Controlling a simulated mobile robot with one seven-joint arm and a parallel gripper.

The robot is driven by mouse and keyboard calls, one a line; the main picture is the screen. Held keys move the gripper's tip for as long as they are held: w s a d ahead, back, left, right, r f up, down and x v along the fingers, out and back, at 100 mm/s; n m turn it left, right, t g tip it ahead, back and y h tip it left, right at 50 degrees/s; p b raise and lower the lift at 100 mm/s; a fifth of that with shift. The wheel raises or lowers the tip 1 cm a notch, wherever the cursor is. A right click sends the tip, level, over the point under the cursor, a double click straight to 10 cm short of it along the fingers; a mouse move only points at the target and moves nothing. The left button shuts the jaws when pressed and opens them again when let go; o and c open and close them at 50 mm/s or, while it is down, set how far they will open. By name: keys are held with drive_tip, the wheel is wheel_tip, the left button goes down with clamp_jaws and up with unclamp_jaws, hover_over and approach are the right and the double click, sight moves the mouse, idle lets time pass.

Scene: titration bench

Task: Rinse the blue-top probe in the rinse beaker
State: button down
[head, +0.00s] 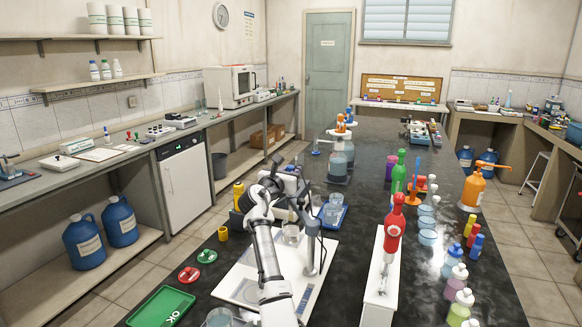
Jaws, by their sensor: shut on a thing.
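My gripper (297,205) is above the middle of the dark bench, left of a grey stand post (312,255) on a white plate. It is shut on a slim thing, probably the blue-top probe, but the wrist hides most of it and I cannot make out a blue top. A clear beaker (291,234) stands just below the gripper, beside the post. I cannot tell which is the rinse beaker, or whether the held thing's tip is inside one.
A green bottle (399,172), small beakers (427,237) and squeeze bottles (456,279) line the right side.

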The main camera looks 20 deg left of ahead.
drive_tip(key=shift+d+f, duration=0.1)
drive_tip(key=shift+f, duration=0.8)
drive_tip(key=shift+r, duration=0.1)
drive_tip(key=c, duration=1.3)
unclamp_jaws()
